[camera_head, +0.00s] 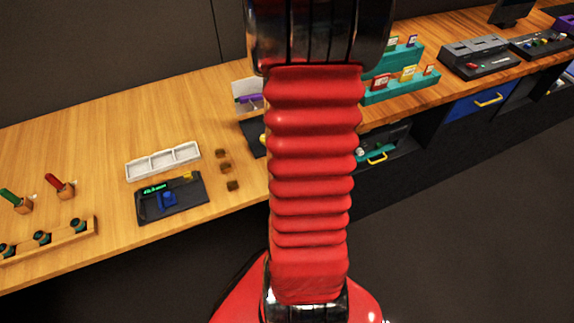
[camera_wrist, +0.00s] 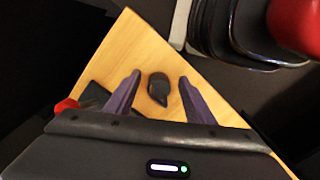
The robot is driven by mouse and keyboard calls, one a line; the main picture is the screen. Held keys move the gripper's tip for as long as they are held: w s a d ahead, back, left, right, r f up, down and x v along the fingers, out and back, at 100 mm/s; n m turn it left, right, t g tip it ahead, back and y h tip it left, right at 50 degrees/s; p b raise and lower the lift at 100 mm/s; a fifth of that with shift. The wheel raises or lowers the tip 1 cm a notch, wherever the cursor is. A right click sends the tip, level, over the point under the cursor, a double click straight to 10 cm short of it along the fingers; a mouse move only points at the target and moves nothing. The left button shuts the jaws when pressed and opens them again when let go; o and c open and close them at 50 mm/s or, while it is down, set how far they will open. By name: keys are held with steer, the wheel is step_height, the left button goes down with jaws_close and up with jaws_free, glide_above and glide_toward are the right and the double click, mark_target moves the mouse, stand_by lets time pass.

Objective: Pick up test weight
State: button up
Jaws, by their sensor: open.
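In the wrist view my gripper (camera_wrist: 160,78) is open, its two purple fingers spread over the wooden tabletop. A small dark rounded object (camera_wrist: 158,91) shows between the fingers, with clear gaps on both sides; it may be the test weight, but I cannot tell for sure. I cannot tell its height relative to the fingertips. In the head view my red arm hides the gripper and this object. A dark device with a green readout (camera_head: 153,189), like a scale, carries a blue block (camera_head: 168,200).
A white three-part tray (camera_head: 163,161) lies behind the dark device. Several small brown blocks (camera_head: 225,167) lie to its right. A wooden rack (camera_head: 45,240) stands at the left front edge. In the wrist view a red item (camera_wrist: 66,104) is left of the fingers.

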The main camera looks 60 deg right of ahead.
steer(key=shift+f, duration=0.1)
steer(key=shift+c, duration=0.3)
jaws_close()
stand_by(0.6)
